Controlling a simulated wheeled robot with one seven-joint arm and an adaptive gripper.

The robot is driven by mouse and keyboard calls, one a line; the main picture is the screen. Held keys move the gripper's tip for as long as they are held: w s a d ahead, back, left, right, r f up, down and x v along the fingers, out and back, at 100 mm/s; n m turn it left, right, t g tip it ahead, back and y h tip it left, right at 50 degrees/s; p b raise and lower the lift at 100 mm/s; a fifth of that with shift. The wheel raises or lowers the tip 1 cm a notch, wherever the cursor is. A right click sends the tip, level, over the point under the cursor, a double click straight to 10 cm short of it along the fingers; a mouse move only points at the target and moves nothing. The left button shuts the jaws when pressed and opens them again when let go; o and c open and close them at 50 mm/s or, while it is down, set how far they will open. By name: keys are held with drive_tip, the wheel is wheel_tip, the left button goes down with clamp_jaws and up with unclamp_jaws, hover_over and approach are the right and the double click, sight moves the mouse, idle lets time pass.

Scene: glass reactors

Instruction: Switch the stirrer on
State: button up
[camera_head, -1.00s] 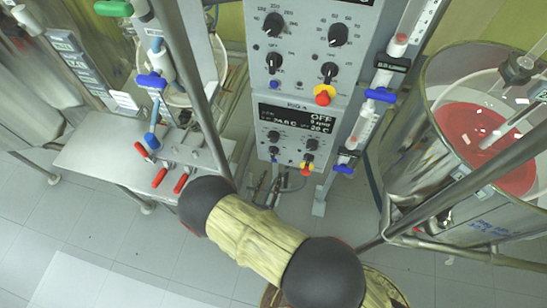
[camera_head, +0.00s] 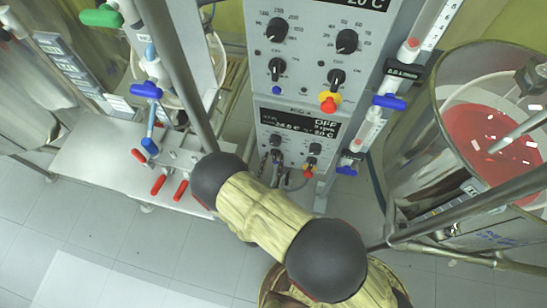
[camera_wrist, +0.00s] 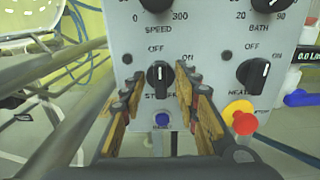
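The black stirrer knob (camera_wrist: 158,77) sits on the grey control panel (camera_wrist: 215,22) in the wrist view. Its pointer stands roughly upright, toward the OFF mark, with ON to its right. My gripper (camera_wrist: 159,90) is open, with one wooden-looking finger on each side of the knob; I cannot tell whether either finger touches it. In the head view my gripper (camera_head: 276,164) is small and partly hidden at the front of the lower panel. The panel display (camera_head: 299,125) reads OFF on its upper line.
Right of the stirrer knob are the heater knob (camera_wrist: 254,73) and a red-and-yellow stop button (camera_wrist: 243,120). A blue button (camera_wrist: 162,119) is below it. A glass reactor with red liquid (camera_head: 484,150) stands at the right, and a bench (camera_head: 100,155) at the left.

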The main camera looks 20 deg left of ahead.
drive_tip(key=shift+c, duration=0.5)
clamp_jaws()
drive_tip(key=m+b, duration=0.1)
drive_tip(key=m, duration=0.4)
drive_tip(key=shift+d+f+m+b, duration=0.1)
drive_tip(key=shift+m+b, duration=0.2)
drive_tip(key=shift+m, duration=0.1)
drive_tip(key=m+b, duration=0.2)
drive_tip(key=m, duration=0.3)
drive_tip(key=shift+d+m, duration=0.1)
drive_tip(key=shift+m, duration=0.6)
drive_tip(key=shift+o, duration=0.2)
unclamp_jaws()
drive_tip(key=shift+o, duration=0.3)
